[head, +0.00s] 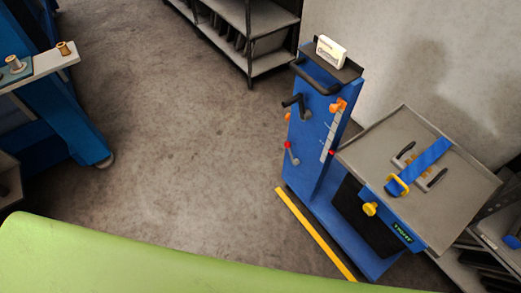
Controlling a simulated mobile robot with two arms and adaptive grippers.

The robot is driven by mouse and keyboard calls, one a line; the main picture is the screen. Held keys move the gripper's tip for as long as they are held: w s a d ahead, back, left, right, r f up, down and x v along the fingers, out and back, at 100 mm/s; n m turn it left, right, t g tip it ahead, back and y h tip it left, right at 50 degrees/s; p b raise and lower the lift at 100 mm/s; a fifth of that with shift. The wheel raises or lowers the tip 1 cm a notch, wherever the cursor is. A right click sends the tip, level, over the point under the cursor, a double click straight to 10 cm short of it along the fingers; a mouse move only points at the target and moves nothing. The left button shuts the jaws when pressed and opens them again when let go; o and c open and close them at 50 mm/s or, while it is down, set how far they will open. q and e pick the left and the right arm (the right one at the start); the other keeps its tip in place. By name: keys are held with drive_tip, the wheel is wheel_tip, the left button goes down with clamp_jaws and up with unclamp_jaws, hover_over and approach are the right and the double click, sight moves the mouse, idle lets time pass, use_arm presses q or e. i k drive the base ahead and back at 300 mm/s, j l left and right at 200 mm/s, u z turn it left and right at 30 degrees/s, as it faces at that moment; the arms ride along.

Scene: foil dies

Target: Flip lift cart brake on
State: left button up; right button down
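The blue lift cart (312,150) stands right of centre in the head view. Its grey platform (400,135) carries a blue strap (430,160) over a dark-handled piece. On the column's left side are a black lever (296,101) and, lower down, a lever with a red knob (290,147). A yellow knob (370,208) shows under the platform's front edge. I cannot tell which control is the brake or how it is set. The cart's wheels are hidden. Neither of my grippers shows.
A yellow floor line (315,233) runs along the cart's near left side. A wall stands behind the cart. Grey shelving (246,35) is at the back, and a blue bench (72,125) with spools is at the left. The floor (180,150) between bench and cart is clear.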

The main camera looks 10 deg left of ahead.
sight(288, 144)
drive_tip(key=i+j, duration=0.15)
drive_tip(key=j, duration=0.25)
drive_tip(key=i+j+z, duration=0.15)
drive_tip(key=j, duration=0.25)
drive_tip(key=i+j, duration=0.15)
drive_tip(key=j, duration=0.25)
drive_tip(key=i+j+z, duration=0.1)
drive_tip(key=j, duration=0.3)
drive_tip(key=i+j, duration=0.15)
drive_tip(key=j, duration=0.3)
drive_tip(key=i+j+z, duration=0.15)
drive_tip(key=j, duration=0.25)
drive_tip(key=i+j, duration=0.1)
drive_tip(key=j, duration=0.35)
